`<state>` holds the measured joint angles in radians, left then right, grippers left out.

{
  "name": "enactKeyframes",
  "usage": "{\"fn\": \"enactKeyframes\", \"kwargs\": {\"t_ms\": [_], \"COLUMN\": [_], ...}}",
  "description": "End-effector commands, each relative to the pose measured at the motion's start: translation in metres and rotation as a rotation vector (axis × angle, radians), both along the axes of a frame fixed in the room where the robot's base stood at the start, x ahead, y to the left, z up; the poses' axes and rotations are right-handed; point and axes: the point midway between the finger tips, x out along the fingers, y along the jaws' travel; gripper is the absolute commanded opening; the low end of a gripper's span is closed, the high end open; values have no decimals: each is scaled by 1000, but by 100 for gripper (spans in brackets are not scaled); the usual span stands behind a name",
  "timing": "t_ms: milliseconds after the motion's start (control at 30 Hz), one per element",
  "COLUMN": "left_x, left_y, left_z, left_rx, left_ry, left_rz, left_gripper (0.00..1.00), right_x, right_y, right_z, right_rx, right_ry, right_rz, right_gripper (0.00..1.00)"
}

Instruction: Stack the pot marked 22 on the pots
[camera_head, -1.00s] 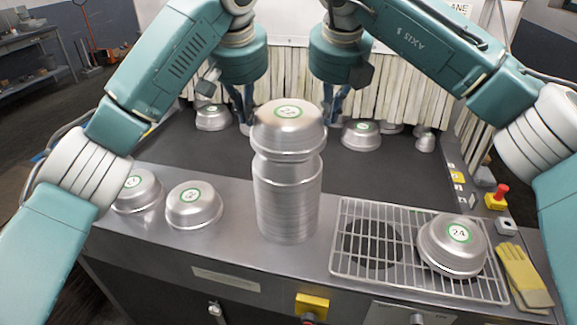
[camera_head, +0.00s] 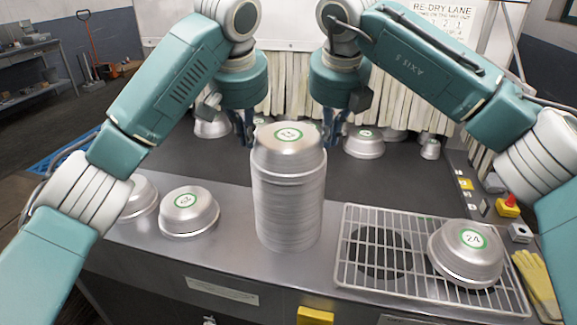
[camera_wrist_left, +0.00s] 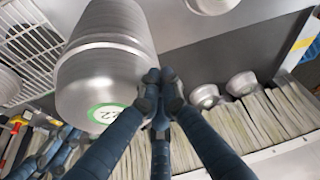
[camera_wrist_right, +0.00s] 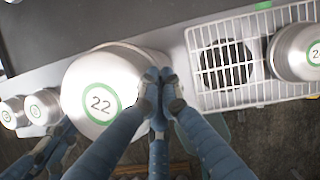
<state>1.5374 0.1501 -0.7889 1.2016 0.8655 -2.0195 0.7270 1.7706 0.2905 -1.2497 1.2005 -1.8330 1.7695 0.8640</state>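The pot marked 22 (camera_head: 290,148) is an upside-down metal pot with a green-ringed label. It sits level on top of the tall stack of nested pots (camera_head: 290,215), its rim close against the stack.
Two pots stand left of the stack, the nearer one (camera_head: 188,213) plain to see. More pots (camera_head: 363,145) stand behind, before a strip curtain. Yellow gloves (camera_head: 537,280) lie far right.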

Motion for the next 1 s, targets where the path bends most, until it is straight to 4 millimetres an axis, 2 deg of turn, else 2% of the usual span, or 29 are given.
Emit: {"fn": "enactKeyframes", "kwargs": {"t_ms": [33,67,200,433,533,567,867,1000], "left_x": [-2,-3,-6,-6,-6,-6,-6,-10], "left_y": [-9,-8,0,5,6,6,8,9], "left_z": [1,0,-3,-4,-4,-4,-3,11], "left_rx": [-14,-12,-3,2,4,4,6,8], "left_ry": [-4,-3,2,5,6,6,6,1], "left_rz": [-29,-30,-39,-34,-32,-32,-29,-27], "left_gripper": [0,0,22,22,22,22,22,22], "right_x": [-3,-3,-3,-3,-3,-3,-2,-2], "right_y": [10,8,-2,-8,-9,-9,-10,-11], "right_z": [2,2,2,2,1,1,1,1], "right_rx": [18,18,15,9,8,7,6,5], "right_ry": [-6,-7,-12,-11,-11,-11,-10,-10], "right_rz": [25,25,22,15,13,12,10,9], "right_gripper": [0,0,0,0,20,22,22,22]}}
